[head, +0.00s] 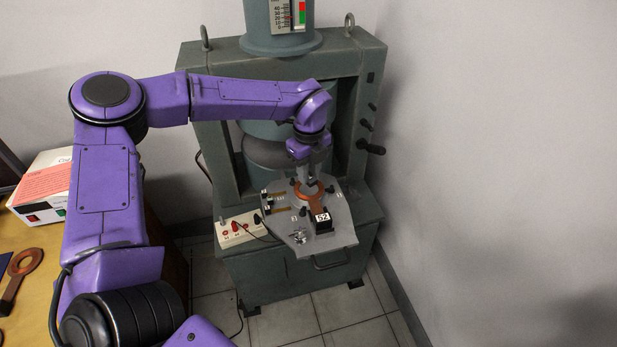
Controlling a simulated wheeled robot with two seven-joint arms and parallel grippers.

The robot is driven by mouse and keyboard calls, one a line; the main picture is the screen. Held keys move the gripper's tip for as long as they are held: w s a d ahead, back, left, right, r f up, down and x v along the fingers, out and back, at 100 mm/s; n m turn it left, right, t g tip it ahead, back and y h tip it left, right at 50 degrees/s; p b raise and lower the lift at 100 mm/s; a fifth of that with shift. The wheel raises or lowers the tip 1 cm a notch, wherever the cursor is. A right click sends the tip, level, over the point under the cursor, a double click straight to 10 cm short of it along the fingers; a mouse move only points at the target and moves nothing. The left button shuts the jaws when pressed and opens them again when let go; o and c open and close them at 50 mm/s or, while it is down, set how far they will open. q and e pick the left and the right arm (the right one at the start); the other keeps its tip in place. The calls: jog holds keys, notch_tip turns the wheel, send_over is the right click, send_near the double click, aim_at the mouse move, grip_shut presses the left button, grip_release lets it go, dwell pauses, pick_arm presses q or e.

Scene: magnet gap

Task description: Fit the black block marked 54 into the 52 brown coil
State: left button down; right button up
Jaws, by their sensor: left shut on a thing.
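The brown coil (320,200) lies flat on the grey plate of the press, with a white label 52 (321,217) on the dark piece at its near end. My left gripper (311,179) points down at the coil's ring and is shut on a small dark thing (313,188), which looks like the black block. Its number cannot be read. The block's lower end is at the ring's opening, but I cannot tell whether it is inside or just above. My right gripper is not in view.
The grey plate (341,232) carries small clips and fittings around the coil. The green press frame (370,110) rises close around my left arm. A switch box (237,231) sits left of the plate. Another brown ring (36,257) and a white box (40,187) are on the wooden table.

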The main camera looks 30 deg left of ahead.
pick_arm(q)
notch_tip(320, 180, down, 3)
jog(key=shift+f, duration=0.1)
jog(key=shift+f+b, duration=0.15)
jog(key=shift+b, duration=0.15)
jog(key=c, duration=0.9)
grip_release()
jog(key=shift+s, duration=0.1)
jog(key=shift+r+p, duration=0.35)
jog(key=shift+r, duration=0.1)
notch_tip(320, 180, up, 12)
jog(key=shift+f, duration=0.15)
